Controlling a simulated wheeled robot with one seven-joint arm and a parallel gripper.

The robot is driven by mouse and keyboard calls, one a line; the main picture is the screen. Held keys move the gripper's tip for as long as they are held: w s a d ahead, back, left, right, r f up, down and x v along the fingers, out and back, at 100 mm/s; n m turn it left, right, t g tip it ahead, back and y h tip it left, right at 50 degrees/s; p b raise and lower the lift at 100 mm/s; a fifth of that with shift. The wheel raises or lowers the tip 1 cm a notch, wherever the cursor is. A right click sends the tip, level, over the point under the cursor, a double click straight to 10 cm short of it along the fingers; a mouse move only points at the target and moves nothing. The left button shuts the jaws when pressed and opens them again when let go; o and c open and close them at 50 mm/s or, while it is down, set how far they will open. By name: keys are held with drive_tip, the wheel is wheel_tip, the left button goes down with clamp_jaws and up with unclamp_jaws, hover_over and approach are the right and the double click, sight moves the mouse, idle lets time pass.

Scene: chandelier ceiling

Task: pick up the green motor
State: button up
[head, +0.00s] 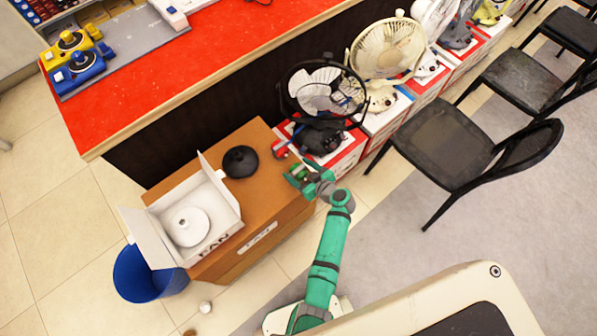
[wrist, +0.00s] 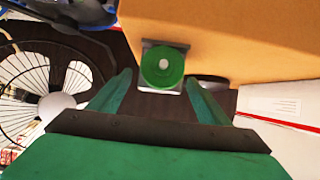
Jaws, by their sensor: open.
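My gripper (wrist: 159,84) is open, with one green finger on each side of the motor's lower end. The motor lies between or just beyond the fingertips; I cannot tell the exact depth or any contact. My gripper (head: 303,180) also shows in the head view.
The brown box (head: 262,190) carries an open white fan box (head: 131,222) and a black round base (head: 241,161). A black fan (head: 325,92) on a red-white box stands close behind. A blue bin (head: 137,277) is at left, a black chair (head: 443,145) at right.

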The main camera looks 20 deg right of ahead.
sight(293, 166)
drive_tip(key=shift+f+x, duration=0.25)
drive_tip(key=shift+x, duration=1.9)
drive_tip(key=shift+s+d, duration=0.1)
drive_tip(key=c, duration=1.4)
drive_tip(key=shift+c, duration=1.1)
drive_tip(key=shift+r, duration=0.15)
